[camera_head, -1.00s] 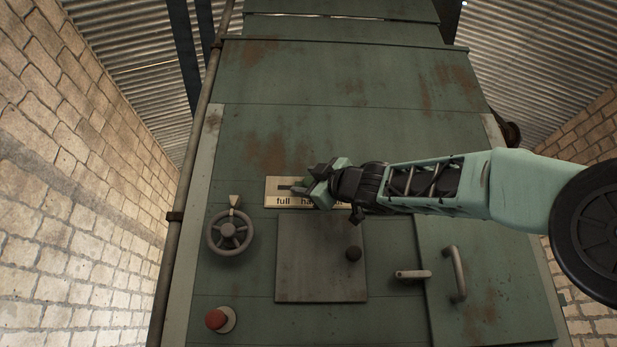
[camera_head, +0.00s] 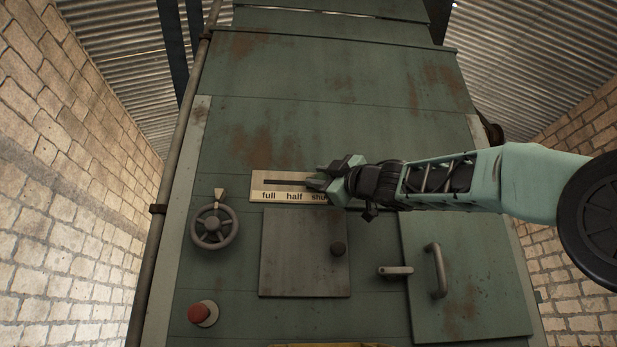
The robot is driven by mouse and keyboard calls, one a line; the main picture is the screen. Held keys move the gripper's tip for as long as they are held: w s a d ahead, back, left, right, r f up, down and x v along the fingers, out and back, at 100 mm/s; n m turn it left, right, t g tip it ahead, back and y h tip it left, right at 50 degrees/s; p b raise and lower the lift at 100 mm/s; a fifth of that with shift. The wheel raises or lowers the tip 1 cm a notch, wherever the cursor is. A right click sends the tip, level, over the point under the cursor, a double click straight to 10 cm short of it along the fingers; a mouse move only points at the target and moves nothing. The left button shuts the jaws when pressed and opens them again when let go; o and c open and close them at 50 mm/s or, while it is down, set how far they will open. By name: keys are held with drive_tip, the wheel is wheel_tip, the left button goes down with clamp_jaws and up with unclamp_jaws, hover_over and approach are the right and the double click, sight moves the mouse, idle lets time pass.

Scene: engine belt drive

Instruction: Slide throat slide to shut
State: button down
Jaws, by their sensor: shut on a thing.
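The throat slide's pale label plate (camera_head: 260,186) is on the green machine front, with a dark horizontal slot and the words full, half and shut from left to right. My gripper (camera_head: 317,183) is at the right part of the slot, above the word shut, and partly covers that word. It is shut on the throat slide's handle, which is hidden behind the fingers. The slot to the left of the fingers, above full and half, is bare.
At the right, a door (camera_head: 475,290) has a bar handle (camera_head: 437,270) beside a small lever (camera_head: 395,271). A pipe (camera_head: 160,190) runs up the left.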

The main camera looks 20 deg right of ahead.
drive_tip(key=shift+d, duration=0.15)
drive_tip(key=c, duration=1.2)
unclamp_jaws()
drive_tip(key=shift+o, duration=0.6)
drive_tip(key=shift+s+d, duration=0.1)
drive_tip(key=shift+d, duration=0.05)
drive_tip(key=shift+f, duration=0.1)
drive_tip(key=b+v, duration=0.6)
drive_tip(key=v, duration=0.5)
drive_tip(key=shift+s, duration=0.4)
drive_tip(key=shift+f, duration=0.1)
